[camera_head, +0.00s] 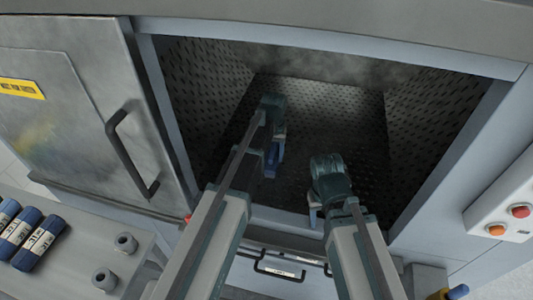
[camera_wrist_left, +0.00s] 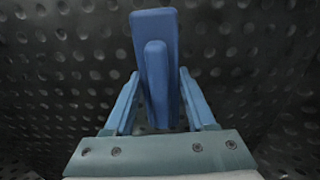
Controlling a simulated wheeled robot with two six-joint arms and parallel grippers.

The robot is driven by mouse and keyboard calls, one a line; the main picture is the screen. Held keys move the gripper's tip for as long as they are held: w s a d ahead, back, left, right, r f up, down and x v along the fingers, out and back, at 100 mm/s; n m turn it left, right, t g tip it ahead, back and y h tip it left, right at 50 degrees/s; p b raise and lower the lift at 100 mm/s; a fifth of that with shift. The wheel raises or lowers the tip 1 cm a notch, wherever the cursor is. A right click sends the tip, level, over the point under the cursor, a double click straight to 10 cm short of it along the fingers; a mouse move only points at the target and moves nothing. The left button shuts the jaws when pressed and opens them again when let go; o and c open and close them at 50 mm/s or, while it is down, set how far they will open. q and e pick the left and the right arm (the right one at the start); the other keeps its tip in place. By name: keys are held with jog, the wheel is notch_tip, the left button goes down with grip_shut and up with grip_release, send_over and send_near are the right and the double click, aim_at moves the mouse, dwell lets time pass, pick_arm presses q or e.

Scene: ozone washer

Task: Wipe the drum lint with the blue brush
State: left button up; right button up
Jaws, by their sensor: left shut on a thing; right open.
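My left gripper (camera_head: 273,152) reaches into the open drum (camera_head: 345,125) and is shut on the blue brush (camera_head: 270,165). In the left wrist view the blue brush (camera_wrist_left: 156,60) stands between the two light blue fingers (camera_wrist_left: 160,105), pointing away toward the perforated drum wall. I cannot tell whether it touches the wall. A grey, cloudy patch (camera_head: 330,68) runs along the upper part of the drum; I cannot tell whether it is lint. My right gripper (camera_head: 315,212) is open and empty at the drum's front opening, right of the left gripper.
The washer door (camera_head: 85,110) with a black handle stands open at left. A grey side surface (camera_head: 70,245) holds blue rolls (camera_head: 38,243) and two small grey posts. A control box (camera_head: 510,210) with red and orange buttons is at right. A drawer handle sits below the opening.

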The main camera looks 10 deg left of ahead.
pick_arm(q)
jog(key=shift+d, duration=0.25)
jog(key=shift+d, duration=0.15)
jog(key=shift+s+d, duration=0.15)
jog(key=shift+d, duration=1.55)
jog(key=shift+d, duration=1.9)
jog(key=shift+s+d, duration=0.15)
jog(key=shift+d, duration=1.7)
pick_arm(e)
jog(key=shift+s, duration=0.1)
